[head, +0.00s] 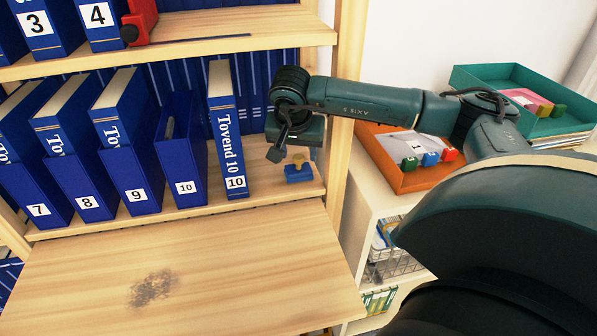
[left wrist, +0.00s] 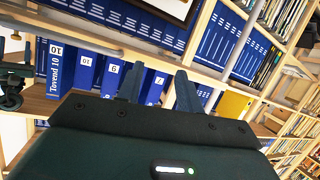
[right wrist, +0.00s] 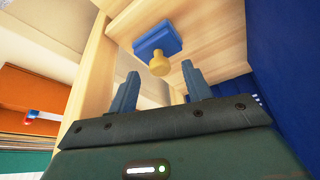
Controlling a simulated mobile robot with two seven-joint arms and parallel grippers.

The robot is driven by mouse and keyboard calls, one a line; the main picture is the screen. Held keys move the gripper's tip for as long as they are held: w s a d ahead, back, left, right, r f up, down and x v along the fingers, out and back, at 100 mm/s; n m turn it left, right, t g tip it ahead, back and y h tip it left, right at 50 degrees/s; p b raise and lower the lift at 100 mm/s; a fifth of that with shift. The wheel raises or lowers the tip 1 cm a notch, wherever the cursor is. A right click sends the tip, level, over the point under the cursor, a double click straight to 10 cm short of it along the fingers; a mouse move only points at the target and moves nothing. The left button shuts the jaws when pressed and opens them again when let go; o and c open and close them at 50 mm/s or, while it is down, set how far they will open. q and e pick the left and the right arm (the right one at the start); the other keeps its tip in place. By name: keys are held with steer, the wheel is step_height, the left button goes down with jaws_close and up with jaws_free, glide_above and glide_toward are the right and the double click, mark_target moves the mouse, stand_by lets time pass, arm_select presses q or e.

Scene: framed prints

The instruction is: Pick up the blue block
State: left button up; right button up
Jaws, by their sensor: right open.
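A blue block (head: 299,176) with a yellow knob on it sits on the wooden shelf, right of the binder marked Tovend 10. It also shows in the right wrist view (right wrist: 158,40), with its yellow knob (right wrist: 159,63) toward the gripper. My right gripper (head: 283,148) is open and empty, close to the block and apart from it. In the right wrist view its fingers (right wrist: 158,72) are spread, with the knob between and beyond the tips. My left gripper (left wrist: 160,72) is open and empty, facing the binders; it is outside the head view.
Blue binders (head: 130,170) stand left of the block, and a wooden post (head: 342,110) rises at its right. An orange tray (head: 400,180) holds small coloured pieces, one of them blue (head: 430,159). A wooden board (head: 190,270) juts out in front.

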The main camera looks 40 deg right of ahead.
steer(key=shift+w+d+f, duration=0.15)
steer(key=shift+f, duration=0.45)
steer(key=shift+c, duration=0.4)
jaws_close()
